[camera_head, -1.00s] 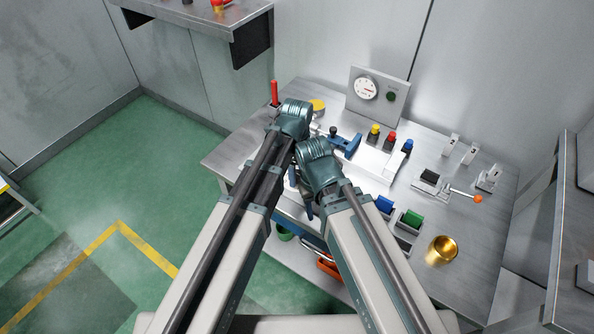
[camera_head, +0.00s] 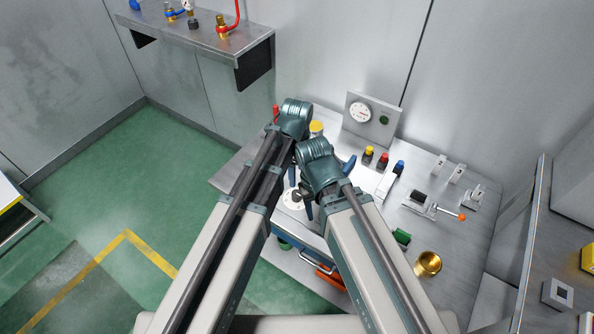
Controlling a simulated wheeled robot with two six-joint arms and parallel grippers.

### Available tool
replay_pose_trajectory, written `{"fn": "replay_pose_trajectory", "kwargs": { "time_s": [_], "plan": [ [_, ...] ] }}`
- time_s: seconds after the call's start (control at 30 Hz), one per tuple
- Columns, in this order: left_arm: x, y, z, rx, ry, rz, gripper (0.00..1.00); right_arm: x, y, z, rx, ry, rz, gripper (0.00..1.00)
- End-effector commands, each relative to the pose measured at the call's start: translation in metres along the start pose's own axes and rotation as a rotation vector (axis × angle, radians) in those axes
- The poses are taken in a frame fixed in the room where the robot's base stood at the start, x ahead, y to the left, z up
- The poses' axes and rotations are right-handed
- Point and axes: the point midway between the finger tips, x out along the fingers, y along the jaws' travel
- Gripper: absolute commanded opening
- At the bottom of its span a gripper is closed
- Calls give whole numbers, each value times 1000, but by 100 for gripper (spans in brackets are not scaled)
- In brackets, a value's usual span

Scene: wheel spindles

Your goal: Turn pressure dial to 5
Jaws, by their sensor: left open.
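The pressure dial (camera_head: 360,112) is a round white face with dark marks on an upright grey panel (camera_head: 373,130) at the back of the bench. Its marks are too small to read.
A green button (camera_head: 384,120) sits beside the dial. Yellow, red and blue-topped parts (camera_head: 383,160) stand in front. A lever with an orange knob (camera_head: 462,217) and a brass cup (camera_head: 428,263) are at right. A metal shelf (camera_head: 200,35) juts out upper left.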

Motion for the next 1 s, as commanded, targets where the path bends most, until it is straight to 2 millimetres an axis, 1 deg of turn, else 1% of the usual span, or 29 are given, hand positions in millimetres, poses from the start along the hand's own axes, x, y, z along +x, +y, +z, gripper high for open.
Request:
{"fn": "replay_pose_trajectory", "kwargs": {
  "time_s": [0.03, 0.1, 0.23, 0.83, 0.93, 1.0],
  "plan": [
    [-16, 0, 0, 0, 0, 0, 72, -16, 2, 1, 0, 0, 0, 50],
    [-24, 0, 0, 0, 0, 0, 72, -24, 2, 1, 0, 0, 0, 50],
    [-32, 0, 0, 0, 0, 0, 72, -31, 3, 2, 0, 0, 0, 50],
    [-31, 1, 1, -6, 0, 0, 72, -31, 3, 2, 0, 0, 0, 50],
    [-31, 6, 7, -77, 0, -3, 72, -31, 3, 2, 0, 0, 0, 50],
    [-31, 14, 18, -189, 0, -7, 72, -31, 3, 2, 0, 0, 0, 50]
  ]
}}
